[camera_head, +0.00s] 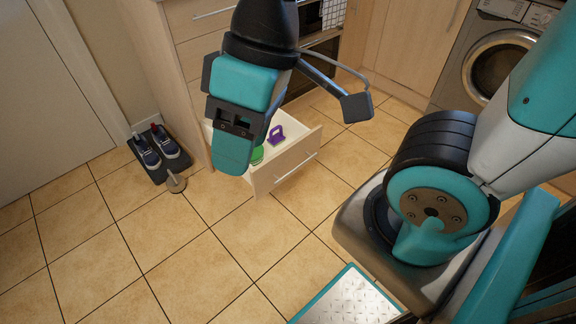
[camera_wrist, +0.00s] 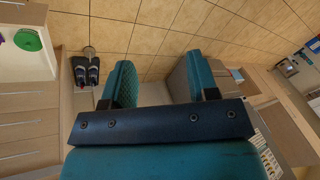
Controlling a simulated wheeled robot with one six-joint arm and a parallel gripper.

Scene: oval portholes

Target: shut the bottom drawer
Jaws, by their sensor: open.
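The bottom drawer (camera_head: 290,168) stands pulled out of the wooden cabinet, low over the tiled floor. Its pale front has a bar handle. A purple object (camera_head: 276,135) and a green object (camera_head: 257,154) lie inside it. My gripper (camera_head: 236,150) hangs in front of the drawer's left part in the head view and hides some of it. In the wrist view its two teal fingers (camera_wrist: 160,88) are spread apart with nothing between them. The open drawer (camera_wrist: 42,65) shows at the wrist view's upper left, with a round green object (camera_wrist: 27,39) in it.
Shoes (camera_head: 160,148) sit on a dark mat left of the cabinet, beside a small round-based post (camera_head: 176,183). A washing machine (camera_head: 499,68) stands at the upper right. An oven (camera_head: 310,75) is behind the drawer. The tiled floor in front is clear.

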